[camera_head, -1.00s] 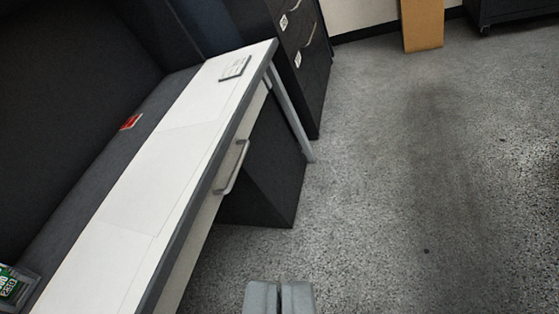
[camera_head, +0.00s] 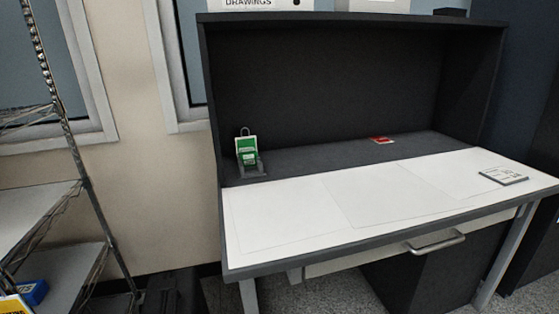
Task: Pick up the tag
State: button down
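A green tag (camera_head: 246,150) with white print and a loop at its top stands upright in a small grey holder (camera_head: 250,171). It is at the back left of the desk (camera_head: 290,215), on the dark strip behind the white top. A small red item (camera_head: 381,140), perhaps another tag, lies flat on the same strip further right; its print is too small to read. My gripper is not in view.
A pad or card (camera_head: 503,176) lies at the desk's right end. A dark hutch (camera_head: 330,80) encloses the desk's back and sides. A wire shelf rack (camera_head: 75,180) stands at left. The white top's middle is clear.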

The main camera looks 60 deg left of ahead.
aim_at(249, 160)
jog(key=u, duration=1.75)
